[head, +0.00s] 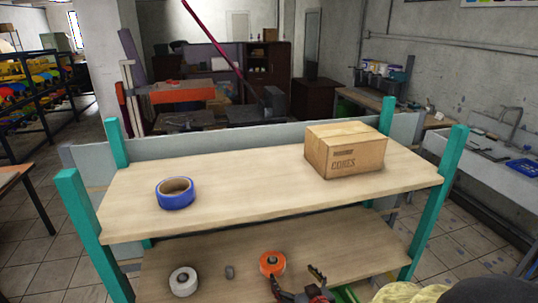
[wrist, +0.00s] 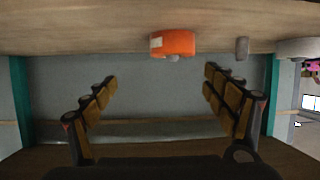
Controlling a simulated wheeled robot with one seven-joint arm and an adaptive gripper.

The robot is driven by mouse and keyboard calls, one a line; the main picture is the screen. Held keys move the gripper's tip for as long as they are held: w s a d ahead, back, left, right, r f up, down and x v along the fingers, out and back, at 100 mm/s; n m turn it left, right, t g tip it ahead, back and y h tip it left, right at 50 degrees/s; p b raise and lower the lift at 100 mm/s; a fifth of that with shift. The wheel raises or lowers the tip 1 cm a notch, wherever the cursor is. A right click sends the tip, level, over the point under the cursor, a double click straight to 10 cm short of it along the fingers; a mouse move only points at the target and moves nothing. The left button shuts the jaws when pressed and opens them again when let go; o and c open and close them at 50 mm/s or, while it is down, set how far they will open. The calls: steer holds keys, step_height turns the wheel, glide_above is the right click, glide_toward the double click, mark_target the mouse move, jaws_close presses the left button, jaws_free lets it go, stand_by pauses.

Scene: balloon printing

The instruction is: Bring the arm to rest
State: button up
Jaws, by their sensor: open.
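My gripper (head: 296,282) is at the front of the shelf unit, low in the head view, by the lower shelf. Its two fingers are spread apart with nothing between them, as the wrist view (wrist: 160,90) also shows. An orange tape roll (head: 272,263) lies on the lower shelf just beyond the fingers, apart from them in the wrist view (wrist: 172,44). Most of my arm is out of view.
The upper shelf (head: 250,190) holds a blue tape roll (head: 175,193) and a cardboard box (head: 346,149). A white roll (head: 183,281) and a small grey piece (head: 230,272) lie on the lower shelf. Teal posts (head: 429,228) stand at the unit's corners.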

steer(key=s+d+r+m+g+h, duration=0.1)
steer(key=s+d+r+g+h, duration=0.15)
steer(key=d+r, duration=0.35)
steer(key=s+d+r+m+g, duration=0.1)
steer(key=s+r, duration=0.2)
steer(key=s, duration=0.5)
steer(key=s+d+r+m+g+h+b, duration=0.1)
steer(key=s+d+r+g, duration=0.1)
steer(key=s, duration=0.6)
steer(key=s+d+r+m+g+h+b, duration=0.1)
steer(key=s+d+r+g, duration=0.1)
steer(key=s, duration=0.6)
steer(key=shift+r, duration=0.8)
